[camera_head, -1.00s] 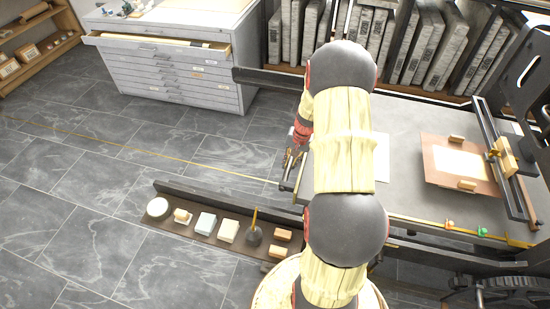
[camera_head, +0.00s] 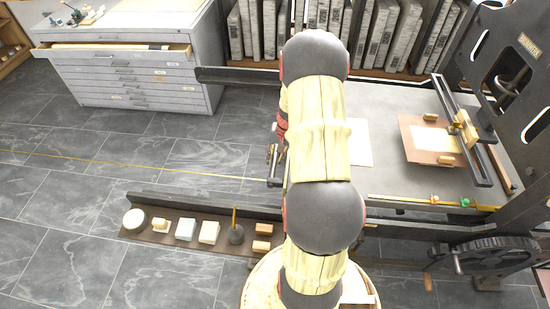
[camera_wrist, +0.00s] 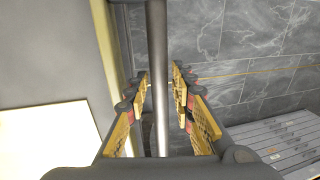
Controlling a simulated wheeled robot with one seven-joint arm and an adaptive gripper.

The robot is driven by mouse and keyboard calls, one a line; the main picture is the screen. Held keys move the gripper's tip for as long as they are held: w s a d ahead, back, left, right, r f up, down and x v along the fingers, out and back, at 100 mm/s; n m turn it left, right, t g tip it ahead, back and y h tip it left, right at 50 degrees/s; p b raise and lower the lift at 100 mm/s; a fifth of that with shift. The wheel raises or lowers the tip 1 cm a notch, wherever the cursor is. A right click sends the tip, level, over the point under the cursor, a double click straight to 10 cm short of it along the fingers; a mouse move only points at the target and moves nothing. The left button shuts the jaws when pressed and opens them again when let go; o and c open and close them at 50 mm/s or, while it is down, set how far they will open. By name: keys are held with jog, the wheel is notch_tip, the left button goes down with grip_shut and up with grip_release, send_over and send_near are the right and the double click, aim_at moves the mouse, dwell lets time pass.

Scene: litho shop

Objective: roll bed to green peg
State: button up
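The grey press bed (camera_head: 390,180) carries a white sheet (camera_head: 358,143) and a brown board (camera_head: 410,138) with a pale sheet on it. The green peg (camera_head: 464,202) stands on the yellow-marked rail (camera_head: 400,200) along the bed's near side, to the right of an orange peg (camera_head: 434,199). My gripper (camera_head: 274,165) is at the bed's left end, partly hidden by my arm. In the wrist view, my gripper (camera_wrist: 160,90) is open, with a metal bar (camera_wrist: 157,60) between its fingers and gaps visible on both sides.
A dark tray (camera_head: 195,240) of small blocks and a round pot lies left of my arm. A grey drawer cabinet (camera_head: 140,75), one drawer open, stands at the back left. A geared wheel (camera_head: 480,258) is at right. Tiled floor at left is clear.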

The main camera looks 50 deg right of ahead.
notch_tip(320, 180, up, 12)
jog(key=s+d, duration=0.1)
jog(key=s, duration=0.1)
dwell(0.5)
jog(key=shift+d+f, duration=0.1)
jog(key=shift+f, duration=0.05)
dwell(0.4)
jog(key=s+a+r+n+t, duration=0.1)
jog(key=s+a+r+n, duration=0.1)
jog(key=a+r+n, duration=0.2)
jog(key=s+a+r+n+t, duration=0.1)
jog(key=s+a+r+n, duration=0.2)
jog(key=a+r, duration=0.8)
jog(key=s+a+r+n+t+h, duration=0.1)
jog(key=s+a+r+n, duration=0.2)
jog(key=a, duration=2)
notch_tip(320, 180, up, 5)
jog(key=shift+s+a+r+n+t, duration=0.15)
jog(key=shift+n+t, duration=0.25)
jog(key=shift+n, duration=0.6)
jog(key=shift+c, duration=0.5)
